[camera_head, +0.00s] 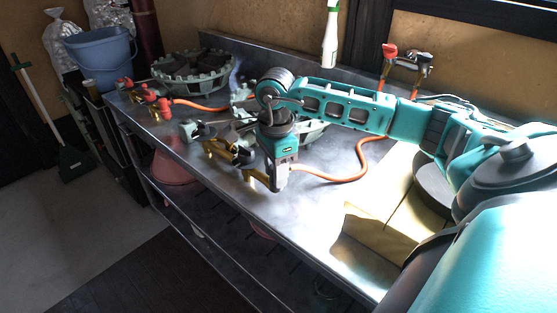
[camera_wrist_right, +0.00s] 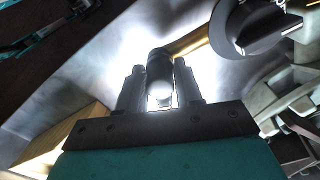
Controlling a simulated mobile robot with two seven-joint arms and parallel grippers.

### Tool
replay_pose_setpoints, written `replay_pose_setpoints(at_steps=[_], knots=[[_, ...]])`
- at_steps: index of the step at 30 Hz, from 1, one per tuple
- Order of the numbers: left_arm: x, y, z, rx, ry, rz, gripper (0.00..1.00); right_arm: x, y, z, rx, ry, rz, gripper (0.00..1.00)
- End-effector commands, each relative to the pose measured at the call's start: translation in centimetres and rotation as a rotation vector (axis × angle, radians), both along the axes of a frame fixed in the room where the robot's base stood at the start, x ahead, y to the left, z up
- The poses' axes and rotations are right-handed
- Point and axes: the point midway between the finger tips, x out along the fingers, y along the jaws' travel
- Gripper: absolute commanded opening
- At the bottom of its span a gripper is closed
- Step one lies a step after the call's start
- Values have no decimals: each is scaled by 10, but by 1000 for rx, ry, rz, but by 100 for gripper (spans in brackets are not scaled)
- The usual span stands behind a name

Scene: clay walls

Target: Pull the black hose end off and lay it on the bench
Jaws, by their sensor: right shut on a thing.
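My right gripper (camera_head: 276,181) reaches in from the right, low over the bench near its front edge. It is shut on the black hose end (camera_wrist_right: 160,72), which shows as a dark, rounded piece between the two fingers (camera_wrist_right: 158,90) in the wrist view. In the head view the gripper mostly hides the hose end. An orange hose (camera_head: 345,178) runs from beside the gripper back across the steel bench (camera_head: 305,205). Brass fittings with a dark knob (camera_head: 195,130) are just left of the gripper. I cannot tell whether the hose end touches them. My left gripper is out of view.
A ring burner (camera_head: 194,72) with red fittings stands at the far left of the bench; another is partly behind my arm. Red and black wall taps (camera_head: 390,50) and a white bottle (camera_head: 330,40) are at the back. Bare bench lies right of the gripper, near a cardboard-coloured piece (camera_head: 370,235).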

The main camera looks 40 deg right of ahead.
Motion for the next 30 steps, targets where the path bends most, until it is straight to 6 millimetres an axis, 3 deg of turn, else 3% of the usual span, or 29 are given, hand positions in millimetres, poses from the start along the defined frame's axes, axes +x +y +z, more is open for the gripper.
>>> replay_pose_setpoints(at_steps=[9,17,30], knots=[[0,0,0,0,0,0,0,0,0,0,0,0,0,0],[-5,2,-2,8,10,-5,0,0,0,1,0,0,0,0],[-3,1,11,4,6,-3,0,0,0,17,0,-1,0,0]])
